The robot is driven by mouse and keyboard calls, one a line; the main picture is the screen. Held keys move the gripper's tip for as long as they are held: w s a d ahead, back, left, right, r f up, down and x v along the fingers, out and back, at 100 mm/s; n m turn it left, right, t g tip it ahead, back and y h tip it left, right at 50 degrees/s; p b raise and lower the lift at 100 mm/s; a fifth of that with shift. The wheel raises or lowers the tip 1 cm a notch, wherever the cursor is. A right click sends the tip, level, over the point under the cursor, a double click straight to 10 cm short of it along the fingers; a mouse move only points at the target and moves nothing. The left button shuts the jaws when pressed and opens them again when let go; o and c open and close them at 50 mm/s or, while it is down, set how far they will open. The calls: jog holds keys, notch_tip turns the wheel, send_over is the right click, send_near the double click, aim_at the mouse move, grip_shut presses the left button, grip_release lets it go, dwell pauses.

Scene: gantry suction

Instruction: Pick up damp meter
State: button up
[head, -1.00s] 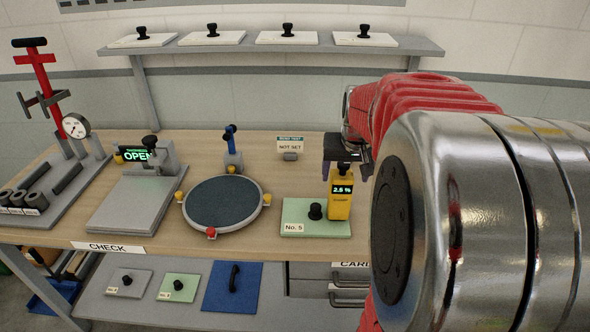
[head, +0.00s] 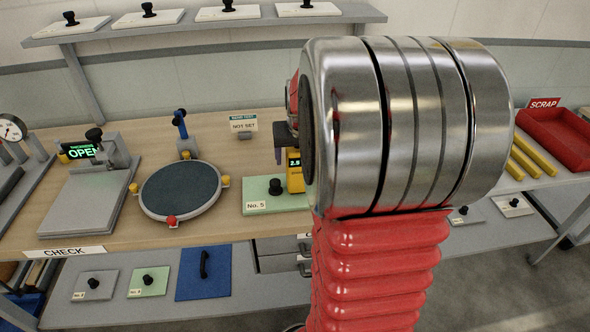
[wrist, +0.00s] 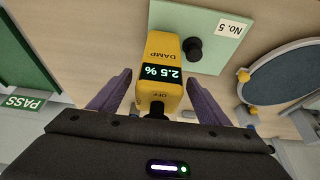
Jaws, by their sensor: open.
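My gripper (wrist: 158,100) is open, with one purple finger on each side of the meter's knob end. In the head view only a small part of my gripper (head: 281,150) shows.
A round dark plate (head: 180,190) with yellow and red knobs lies left of the No. 5 plate. A NOT SET sign (head: 243,124) stands behind. A red SCRAP tray (head: 560,137) and yellow bars (head: 530,157) are at the right. A green PASS area shows in the wrist view (wrist: 22,102).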

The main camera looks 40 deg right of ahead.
jog(key=shift+x, duration=1.05)
jog(key=shift+c, duration=0.7)
jog(key=c, duration=1.5)
jog(key=shift+r, duration=0.2)
notch_tip(320, 180, up, 10)
jog(key=shift+f, duration=0.1)
